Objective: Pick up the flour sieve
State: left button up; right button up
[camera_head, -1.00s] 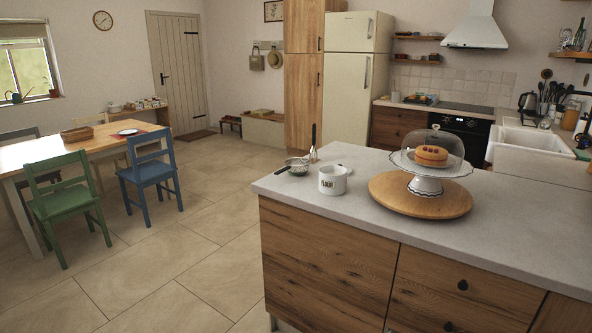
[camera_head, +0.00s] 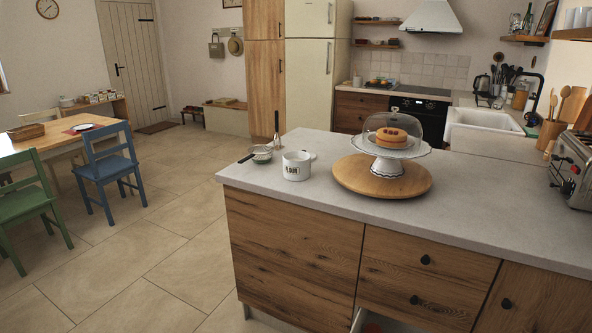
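A small round mesh sieve (camera_head: 262,153) with a dark handle pointing left sits on the grey counter (camera_head: 470,205), near its far left corner. A white pot with dark lettering (camera_head: 296,166) stands just in front of it and to its right. A slim upright utensil (camera_head: 277,143) stands close behind the sieve. Neither of my grippers is in view.
A glass-domed cake stand (camera_head: 385,150) on a round wooden board (camera_head: 350,176) occupies the counter's middle. A toaster (camera_head: 572,172) stands at the right. An open drawer (camera_head: 362,318) juts out at the bottom.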

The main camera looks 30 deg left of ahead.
aim_at(255, 158)
jog(key=i+j+z, duration=0.1)
jog(key=j, duration=0.35)
jog(key=i+j+z, duration=0.1)
jog(key=j, duration=0.35)
jog(key=i+j+z, duration=0.1)
jog(key=j, duration=0.35)
